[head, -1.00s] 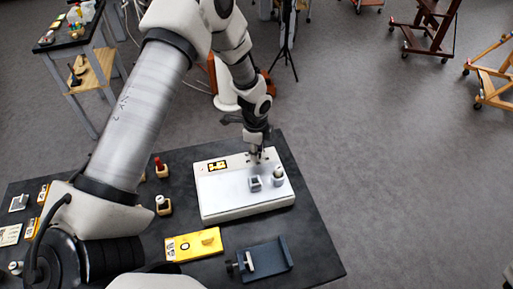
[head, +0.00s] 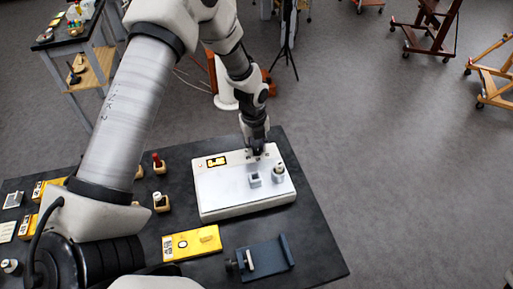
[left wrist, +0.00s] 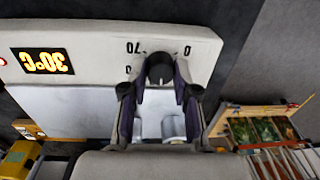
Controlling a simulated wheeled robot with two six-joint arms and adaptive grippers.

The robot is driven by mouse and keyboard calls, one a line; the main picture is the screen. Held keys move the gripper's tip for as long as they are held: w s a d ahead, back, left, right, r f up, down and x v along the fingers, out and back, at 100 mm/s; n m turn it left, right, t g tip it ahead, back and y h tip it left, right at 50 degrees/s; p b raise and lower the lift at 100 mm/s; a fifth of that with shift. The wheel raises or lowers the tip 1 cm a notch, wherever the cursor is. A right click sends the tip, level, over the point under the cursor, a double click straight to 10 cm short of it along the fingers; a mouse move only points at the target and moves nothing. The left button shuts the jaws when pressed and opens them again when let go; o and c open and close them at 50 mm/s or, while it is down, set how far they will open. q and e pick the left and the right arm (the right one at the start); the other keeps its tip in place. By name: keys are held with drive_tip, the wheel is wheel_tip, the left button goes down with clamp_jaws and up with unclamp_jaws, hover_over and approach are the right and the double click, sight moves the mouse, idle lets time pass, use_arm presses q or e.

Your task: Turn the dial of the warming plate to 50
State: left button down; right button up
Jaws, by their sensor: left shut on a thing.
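The warming plate (head: 225,205) is a white box on the dark table, with a lit yellow display (head: 216,162) at its back left. In the left wrist view the display (left wrist: 42,61) appears upside down and reads 30°C. My left gripper (head: 258,152) points down at the plate's back edge. In the left wrist view my left gripper (left wrist: 160,82) has its fingers on both sides of the dark round dial (left wrist: 159,68), shut on it. Printed marks, including 70 and 0, show around the dial; its pointer cannot be made out. My right gripper is not in view.
A small grey open block (head: 254,180) and a small jar (head: 278,173) stand on the plate's top. In front lie a yellow box (head: 190,243) and a blue clamp-like tool (head: 265,258). Small bottles in wooden holders (head: 161,204) stand left of the plate.

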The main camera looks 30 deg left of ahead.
sight(254, 148)
use_arm(q)
drive_tip(key=shift+s+f+m+b, duration=0.2)
drive_tip(key=shift+m+b, duration=0.1)
drive_tip(key=shift+m, duration=0.5)
drive_tip(key=c, duration=0.9)
unclamp_jaws()
drive_tip(key=shift+o, duration=0.2)
drive_tip(key=shift+w+r, duration=0.1)
drive_tip(key=shift+w, duration=0.05)
drive_tip(key=shift+r, duration=0.2)
wheel_tip(254, 148, up, 12)
drive_tip(key=shift+s+a+f, duration=0.2)
drive_tip(key=shift+a+f, duration=0.05)
drive_tip(key=shift+a, duration=0.05)
